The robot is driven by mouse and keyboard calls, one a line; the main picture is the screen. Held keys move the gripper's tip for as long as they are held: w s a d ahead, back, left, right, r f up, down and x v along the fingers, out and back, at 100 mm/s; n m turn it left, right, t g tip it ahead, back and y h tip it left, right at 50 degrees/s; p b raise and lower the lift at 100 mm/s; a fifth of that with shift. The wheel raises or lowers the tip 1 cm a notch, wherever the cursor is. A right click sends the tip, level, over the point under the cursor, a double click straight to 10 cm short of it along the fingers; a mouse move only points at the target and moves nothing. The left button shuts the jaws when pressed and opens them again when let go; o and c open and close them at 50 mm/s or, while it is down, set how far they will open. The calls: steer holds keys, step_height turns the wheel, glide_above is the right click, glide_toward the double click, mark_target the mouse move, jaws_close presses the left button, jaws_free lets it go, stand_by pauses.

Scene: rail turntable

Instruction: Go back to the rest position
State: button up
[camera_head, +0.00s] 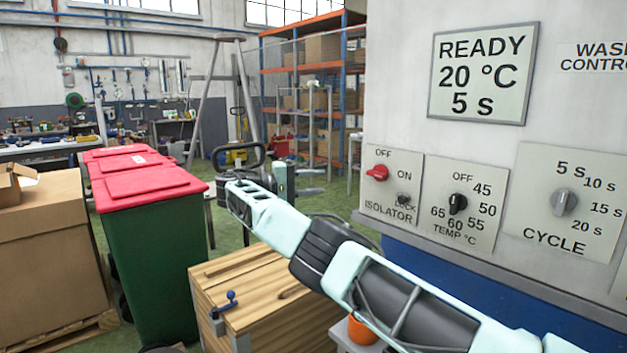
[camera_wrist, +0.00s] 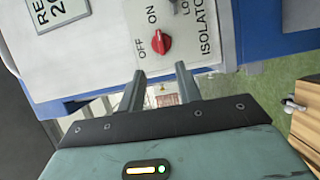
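My gripper (camera_head: 317,181) is at the end of my arm, its fingers pointing right toward the wash control panel and apart from it. In the wrist view its two fingers (camera_wrist: 160,69) are spread with nothing between them. The red isolator knob (camera_head: 377,173) is beyond the fingertips and also shows in the wrist view (camera_wrist: 162,41); I cannot tell its exact setting. The black temperature knob (camera_head: 457,203) points up toward OFF. The grey cycle knob (camera_head: 564,202) points up, near 5 s. The display (camera_head: 482,74) reads READY, 20 °C, 5 s.
A wooden crate (camera_head: 232,283) with a blue-handled clamp stands below my arm. Green bins with red lids (camera_head: 150,187) and a cardboard box (camera_head: 42,235) stand left. An orange pot (camera_head: 362,329) is under my forearm. Shelving (camera_head: 310,80) is behind; green floor lies between.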

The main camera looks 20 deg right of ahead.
steer(key=shift+d, duration=0.1)
steer(key=s+d+f+n+y, duration=0.2)
steer(key=s+d+f+y, duration=0.15)
steer(key=d+y, duration=0.35)
steer(key=s+a+f+n+y, duration=0.2)
steer(key=s+a+y, duration=0.3)
steer(key=s+a, duration=0.6)
steer(key=s+a+f+n+y, duration=0.2)
steer(key=s+a+y, duration=0.3)
steer(key=s+a, duration=0.65)
steer(key=s+d+f+n+t+y, duration=0.1)
steer(key=s+f+n, duration=0.1)
steer(key=s, duration=2.2)
steer(key=shift+f+y, duration=0.3)
steer(key=shift+f, duration=0.15)
